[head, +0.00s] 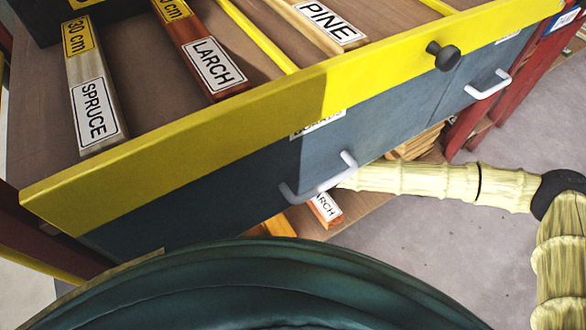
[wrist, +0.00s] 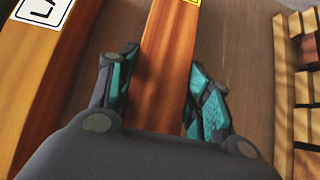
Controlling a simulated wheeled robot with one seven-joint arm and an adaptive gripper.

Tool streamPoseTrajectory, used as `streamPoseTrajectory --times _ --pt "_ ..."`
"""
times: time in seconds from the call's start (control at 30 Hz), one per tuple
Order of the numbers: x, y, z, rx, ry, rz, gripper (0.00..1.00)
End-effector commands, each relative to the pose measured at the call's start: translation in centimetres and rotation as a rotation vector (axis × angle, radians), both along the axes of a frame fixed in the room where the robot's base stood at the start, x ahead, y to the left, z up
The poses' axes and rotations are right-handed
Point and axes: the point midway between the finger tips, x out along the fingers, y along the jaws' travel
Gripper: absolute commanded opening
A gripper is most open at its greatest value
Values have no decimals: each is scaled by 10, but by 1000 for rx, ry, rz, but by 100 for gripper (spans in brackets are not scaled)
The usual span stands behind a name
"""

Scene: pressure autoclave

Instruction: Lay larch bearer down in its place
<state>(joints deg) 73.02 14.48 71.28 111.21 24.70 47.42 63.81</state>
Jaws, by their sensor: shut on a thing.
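In the wrist view my gripper (wrist: 163,85) is shut around a reddish-brown wooden bar (wrist: 168,40), one finger on each side. A bit of yellow label shows at the bar's far end. In the head view my gripper is hidden behind the front of the cabinet; my arm reaches in below the drawers. A reddish piece with a partly hidden larch label (head: 325,208) shows low there; I cannot tell whether it is the held bar. Another larch bearer (head: 188,27) lies in the yellow-edged top (head: 190,130).
A spruce bearer (head: 82,65) and a pine piece (head: 305,20) lie in the top. Drawer handles (head: 320,180) stick out near my arm. In the wrist view a larger orange-brown timber (wrist: 40,75) with a white label lies left, and stacked wood (wrist: 298,95) stands right.

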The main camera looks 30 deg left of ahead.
Motion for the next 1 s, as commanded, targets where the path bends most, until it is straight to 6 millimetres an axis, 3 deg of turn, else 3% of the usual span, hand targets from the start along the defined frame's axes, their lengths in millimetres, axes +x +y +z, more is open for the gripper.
streamPoseTrajectory --times 0.23,0.67,0.7,0.8,1.0 --pt "0 0 -29 1 0 -1 0" --pt "0 0 -33 1 -1 0 0" --pt "0 -1 -34 0 0 0 52" --pt "0 0 -34 0 0 0 70" --pt "0 -1 -34 -1 1 0 70"
